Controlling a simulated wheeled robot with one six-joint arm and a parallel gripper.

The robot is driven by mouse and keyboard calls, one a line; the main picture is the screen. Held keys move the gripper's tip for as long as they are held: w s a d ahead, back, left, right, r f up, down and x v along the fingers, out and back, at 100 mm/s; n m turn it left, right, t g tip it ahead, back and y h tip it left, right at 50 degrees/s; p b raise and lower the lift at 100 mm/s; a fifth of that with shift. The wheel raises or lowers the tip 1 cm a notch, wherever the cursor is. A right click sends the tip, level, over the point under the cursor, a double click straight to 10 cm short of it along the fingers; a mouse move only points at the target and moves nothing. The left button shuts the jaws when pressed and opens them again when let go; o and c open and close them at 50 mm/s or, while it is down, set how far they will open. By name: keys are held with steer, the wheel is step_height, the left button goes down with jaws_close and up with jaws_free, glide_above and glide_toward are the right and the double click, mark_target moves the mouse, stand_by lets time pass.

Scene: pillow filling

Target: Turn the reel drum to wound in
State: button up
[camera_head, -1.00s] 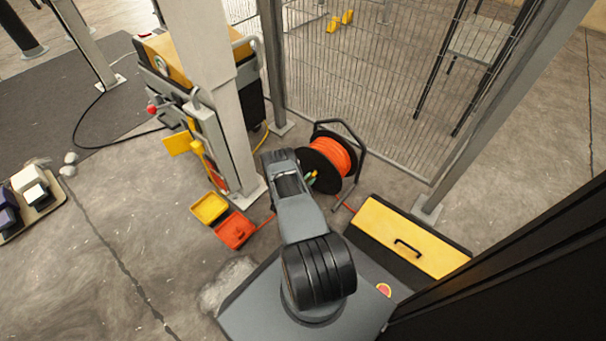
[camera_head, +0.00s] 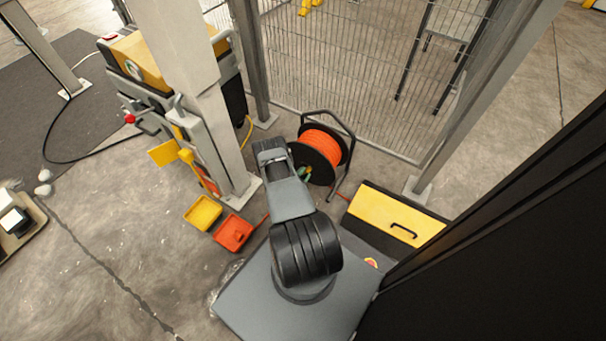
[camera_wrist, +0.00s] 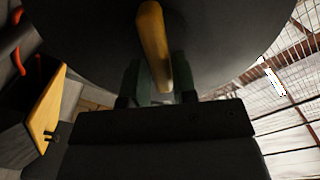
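The cable reel (camera_head: 320,145) stands on the floor by the mesh fence, with orange cable wound on its drum and a black frame around it. In the wrist view the dark drum face (camera_wrist: 220,40) fills the top, with a yellow-tan handle (camera_wrist: 152,40) standing out from it. My gripper (camera_wrist: 162,88) has its dark green fingers on both sides of the handle's near end and looks shut on it. In the head view my gripper (camera_head: 303,173) is at the near-left side of the drum, partly hidden by my arm.
A yellow-lidded box (camera_head: 395,215) stands right of the reel. Yellow (camera_head: 203,212) and red (camera_head: 234,232) trays lie left of my arm. A grey post (camera_head: 215,130) and machine (camera_head: 150,75) stand behind them. The mesh fence (camera_head: 350,70) closes the back.

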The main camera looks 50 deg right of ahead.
steer(key=o, duration=0.3)
steer(key=shift+s+a+p, duration=0.15)
steer(key=shift+a+p, duration=0.45)
steer(key=shift+a, duration=1.3)
steer(key=shift+s+a+p, duration=0.15)
steer(key=shift+a+p, duration=0.45)
steer(key=shift+a, duration=1.25)
